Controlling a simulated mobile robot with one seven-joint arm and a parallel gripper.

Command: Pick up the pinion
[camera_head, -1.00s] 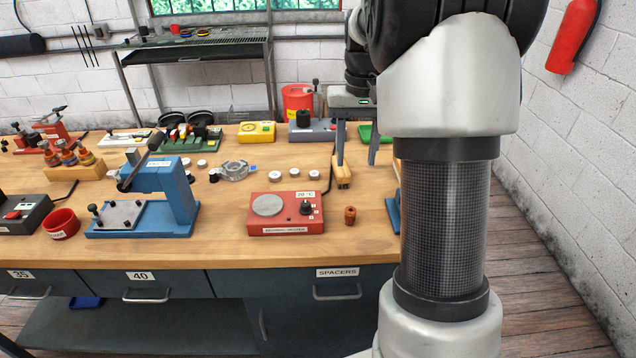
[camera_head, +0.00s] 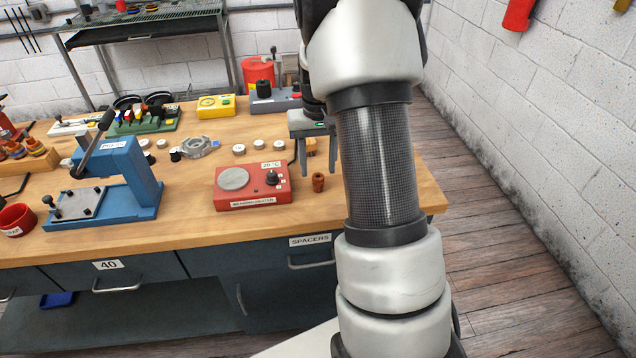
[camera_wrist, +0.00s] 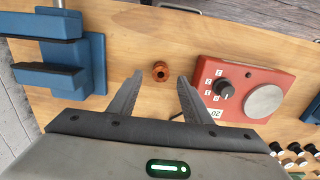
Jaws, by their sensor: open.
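The pinion looks to be the small copper-brown cylinder (camera_head: 318,182) standing on the wooden bench, right of the red bearing heater (camera_head: 253,187). In the wrist view the pinion (camera_wrist: 160,71) shows from above with a dark hole in its middle. My gripper (camera_head: 318,171) is open and empty. In the head view its fingers are just behind the pinion, one to each side in the picture. In the wrist view the pinion lies between and slightly beyond the fingertips (camera_wrist: 160,79). No contact shows; the height above the bench is hard to tell.
The red heater (camera_wrist: 245,88) is close to the right finger in the wrist view. A blue fixture with dark pads (camera_wrist: 62,65) stands to the left there; my arm hides it in the head view. A blue press (camera_head: 115,185) stands further left. Bare bench surrounds the pinion.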

